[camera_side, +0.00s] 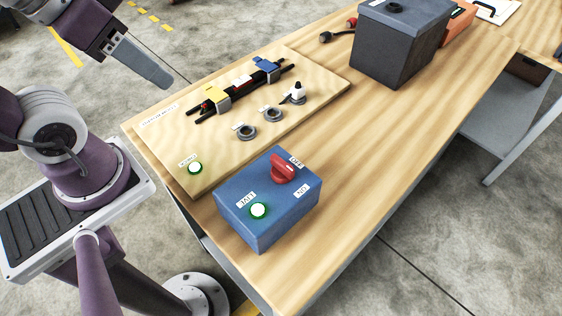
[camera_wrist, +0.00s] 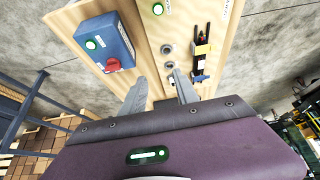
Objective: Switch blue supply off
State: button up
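The blue supply box (camera_side: 262,212) sits on the near end of the wooden bench. Its red rotary knob (camera_side: 283,168) is on top, between an OFF label (camera_side: 296,162) and an ON label (camera_side: 302,191); which one it points at is hard to tell. A green lamp (camera_side: 258,210) glows beside a LIVE label. The wrist view also shows the box (camera_wrist: 122,35), the knob (camera_wrist: 113,65) and the lamp (camera_wrist: 91,44). My gripper (camera_side: 160,78) is raised at upper left, away from the box. In the wrist view its fingers (camera_wrist: 160,85) are apart with nothing between them.
A wooden panel (camera_side: 190,125) beside the box carries a second lit green lamp (camera_side: 195,168), black rings, a white-tipped switch (camera_side: 298,91) and a yellow-and-blue clamped part (camera_side: 240,85). A dark grey bin (camera_side: 395,45) stands farther back. The bench right of the box is clear.

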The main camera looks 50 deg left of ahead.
jog(key=w+d+m, duration=0.1)
jog(key=m, duration=0.1)
jog(key=w+d+m+g, duration=0.1)
jog(key=w, duration=0.1)
jog(key=w+d+m, duration=0.1)
jog(key=m, duration=0.1)
jog(key=shift+w+d+f+m+g+h, duration=0.15)
jog(key=shift+w+m+g+h, duration=0.15)
jog(key=shift+g, duration=0.1)
jog(key=shift+c, duration=0.3)
jog(key=m+g, duration=0.4)
jog(key=m, duration=0.8)
send_over(282, 162)
notch_tip(282, 162, down, 9)
jog(key=shift+r, duration=0.1)
notch_tip(282, 162, down, 6)
jog(key=shift+f, duration=0.6)
grip_shut()
